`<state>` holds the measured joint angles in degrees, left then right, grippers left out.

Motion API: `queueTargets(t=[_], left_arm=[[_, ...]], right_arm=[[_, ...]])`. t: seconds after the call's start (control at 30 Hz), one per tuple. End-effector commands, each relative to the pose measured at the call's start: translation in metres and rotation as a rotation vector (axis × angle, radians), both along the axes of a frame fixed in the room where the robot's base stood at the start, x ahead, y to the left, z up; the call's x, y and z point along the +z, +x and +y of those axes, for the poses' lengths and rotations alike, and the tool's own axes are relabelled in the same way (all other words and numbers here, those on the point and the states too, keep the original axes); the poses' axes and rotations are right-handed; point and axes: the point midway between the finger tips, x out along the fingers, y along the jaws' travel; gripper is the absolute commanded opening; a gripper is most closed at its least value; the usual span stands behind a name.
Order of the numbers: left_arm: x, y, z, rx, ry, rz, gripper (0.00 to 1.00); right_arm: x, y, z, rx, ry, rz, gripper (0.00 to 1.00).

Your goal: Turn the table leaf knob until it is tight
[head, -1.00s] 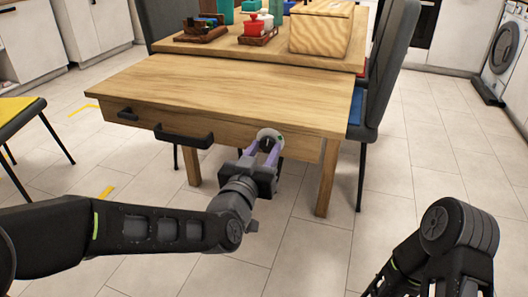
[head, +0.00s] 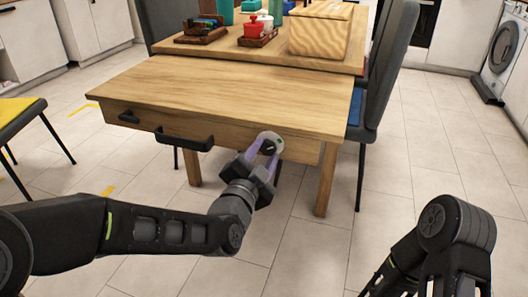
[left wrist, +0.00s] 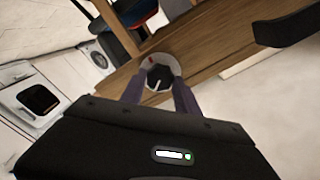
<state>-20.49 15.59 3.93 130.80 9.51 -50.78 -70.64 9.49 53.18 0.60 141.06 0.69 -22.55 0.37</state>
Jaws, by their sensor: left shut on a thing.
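The table leaf knob (head: 270,142) is a round grey knob on the front apron of the wooden table (head: 225,95), under the right part of the top. In the left wrist view the knob (left wrist: 158,74) shows a pale ring with a red mark and a dark centre with a white line. My left gripper (head: 267,150) is shut on the knob, its two purple fingers on either side of it; they also show in the left wrist view (left wrist: 158,88).
Table legs stand below. A dark chair (head: 378,90) is at the right and a yellow-seated chair (head: 15,110) at the left. The front floor is clear.

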Motion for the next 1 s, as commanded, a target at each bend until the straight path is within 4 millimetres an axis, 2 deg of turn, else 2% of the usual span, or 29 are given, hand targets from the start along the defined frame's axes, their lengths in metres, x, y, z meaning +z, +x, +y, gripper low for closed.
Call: queueTargets(t=[0.2,0.63,0.67,0.9,1.0], left_arm=[[-0.0018,-0.0001,0.0002,0.0,0.064,-0.016,0.0],[-0.0023,0.0,0.0005,0.001,0.078,-0.02,0.0],[-0.0023,0.0,0.0005,0.001,0.078,-0.02,0.38],[-0.0013,0.0,0.0004,0.0,0.075,-0.021,0.58],[-0.0009,0.0001,0.0002,0.0,0.075,-0.023,0.59]], right_arm=[[0.0017,-0.0005,0.0001,0.0,-0.001,0.0,0.36],[0.0017,-0.0004,0.0002,0.0,0.0,0.0,0.36],[0.0017,-0.0004,0.0002,0.0,0.0,0.0,0.36],[0.0018,-0.0003,0.0001,0.0,0.0,0.0,0.36],[0.0018,-0.0003,0.0001,0.0,0.0,0.0,0.36]])
